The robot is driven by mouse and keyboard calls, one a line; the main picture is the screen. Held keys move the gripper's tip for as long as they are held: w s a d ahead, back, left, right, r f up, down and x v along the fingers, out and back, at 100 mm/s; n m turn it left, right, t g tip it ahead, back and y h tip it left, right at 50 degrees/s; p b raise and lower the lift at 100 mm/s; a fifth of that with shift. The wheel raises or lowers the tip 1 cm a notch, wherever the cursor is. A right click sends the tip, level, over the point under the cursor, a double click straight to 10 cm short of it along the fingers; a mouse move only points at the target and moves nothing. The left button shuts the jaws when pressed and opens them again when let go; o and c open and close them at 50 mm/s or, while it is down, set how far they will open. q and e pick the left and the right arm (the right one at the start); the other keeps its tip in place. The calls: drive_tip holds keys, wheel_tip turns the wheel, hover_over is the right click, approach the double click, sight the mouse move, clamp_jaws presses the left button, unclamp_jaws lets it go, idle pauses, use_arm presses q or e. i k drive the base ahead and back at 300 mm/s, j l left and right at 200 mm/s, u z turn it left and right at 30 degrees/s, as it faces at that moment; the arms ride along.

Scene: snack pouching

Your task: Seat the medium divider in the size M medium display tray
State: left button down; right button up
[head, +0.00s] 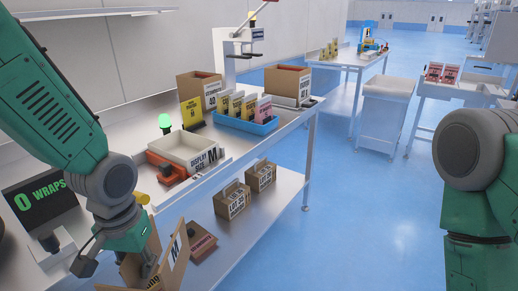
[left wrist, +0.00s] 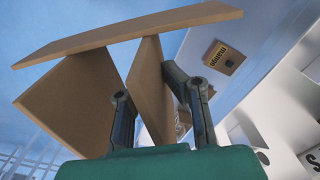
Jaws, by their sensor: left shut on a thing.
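The medium divider (head: 174,264) is a set of brown cardboard panels with a white label bearing an M, at the bottom of the head view. My left gripper (left wrist: 162,95) is shut on one of its panels, which lies between the two fingers in the left wrist view. A long panel (left wrist: 130,35) crosses that panel's far end, and another panel (left wrist: 75,100) stands left of the fingers. The display tray (head: 190,148), a white open tray marked DISPLAY SIZE M, stands on the bench beyond and above the divider, apart from it. My right gripper is out of view.
A red device (head: 165,169) sits at the tray's near left, and a green lamp (head: 165,122) is behind it. A blue bin (head: 245,125) with pouches stands to the right. Small cartons (head: 232,203) and a brown box (head: 201,243) are on the lower shelf.

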sight(184, 152)
drive_tip(key=i+l+z, duration=0.25)
drive_tip(key=z, duration=0.25)
drive_tip(key=i+l+z, duration=0.1)
drive_tip(key=i+z, duration=0.35)
drive_tip(key=i+u, duration=0.3)
drive_tip(key=i+l+u, duration=0.2)
drive_tip(key=u, duration=0.15)
